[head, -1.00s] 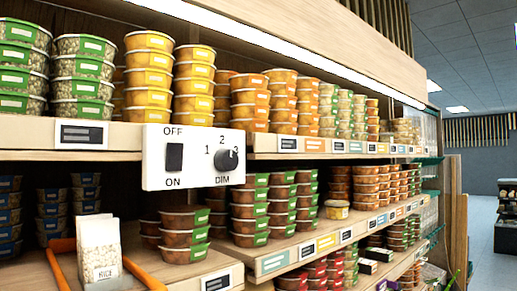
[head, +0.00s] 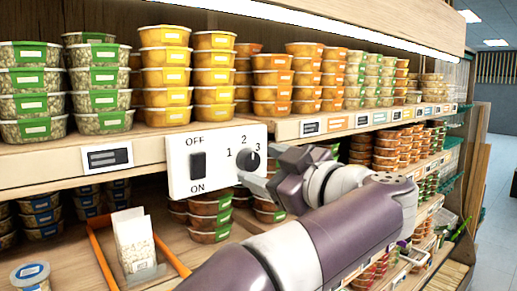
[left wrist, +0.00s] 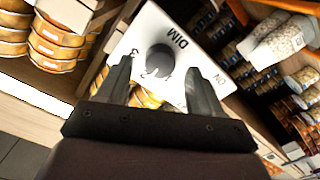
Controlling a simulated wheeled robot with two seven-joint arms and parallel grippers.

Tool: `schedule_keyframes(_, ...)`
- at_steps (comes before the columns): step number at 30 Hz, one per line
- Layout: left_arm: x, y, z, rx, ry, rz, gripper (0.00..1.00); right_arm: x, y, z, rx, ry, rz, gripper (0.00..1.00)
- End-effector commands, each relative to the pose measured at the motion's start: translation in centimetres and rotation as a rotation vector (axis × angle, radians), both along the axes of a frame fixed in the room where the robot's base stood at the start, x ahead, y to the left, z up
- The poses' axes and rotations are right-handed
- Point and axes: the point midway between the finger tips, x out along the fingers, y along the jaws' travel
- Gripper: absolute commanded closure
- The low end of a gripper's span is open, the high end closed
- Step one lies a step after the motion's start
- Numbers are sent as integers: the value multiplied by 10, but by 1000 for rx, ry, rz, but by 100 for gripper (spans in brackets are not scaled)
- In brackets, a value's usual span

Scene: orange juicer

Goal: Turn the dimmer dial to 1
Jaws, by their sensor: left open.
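A white panel (head: 192,163) is fixed to the shelf edge. It carries a black ON/OFF switch (head: 198,166) and a round black dimmer dial (head: 249,161) marked 1, 2, 3 above DIM. My left gripper (head: 258,172) is at the panel's right end, partly covering the dial and its label. In the left wrist view the left gripper (left wrist: 158,66) is open, with one finger on each side of the dial (left wrist: 160,57). I cannot tell whether the fingers touch it, and the dial's exact setting is unclear. My right gripper is out of view.
An orange-edged tray (head: 100,258) with a white packet (head: 133,240) is below left. The aisle floor (head: 492,235) at far right is clear.

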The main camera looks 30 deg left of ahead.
Motion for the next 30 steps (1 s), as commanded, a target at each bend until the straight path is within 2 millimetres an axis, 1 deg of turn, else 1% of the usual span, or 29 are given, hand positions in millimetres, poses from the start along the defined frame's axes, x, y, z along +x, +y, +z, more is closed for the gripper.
schedule_keyframes(1,3,7,4,1,0,4,34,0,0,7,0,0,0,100)
schedule_keyframes(6,9,19,1,1,-1,0,34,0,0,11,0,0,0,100)
schedule_keyframes(14,9,21,-1,1,-2,-1,34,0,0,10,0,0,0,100)
schedule_keyframes(15,9,21,-1,1,-2,-1,40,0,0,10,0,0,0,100)
schedule_keyframes(17,9,21,-1,1,-2,-1,60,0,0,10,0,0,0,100)
schedule_keyframes(18,10,21,-1,1,-2,-1,73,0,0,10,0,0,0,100)
schedule_keyframes(19,9,21,-1,1,-2,-1,83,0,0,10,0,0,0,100)
schedule_keyframes(20,9,21,0,1,-2,-1,90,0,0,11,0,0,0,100)
schedule_keyframes(30,9,21,0,1,-7,-2,90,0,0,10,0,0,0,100)
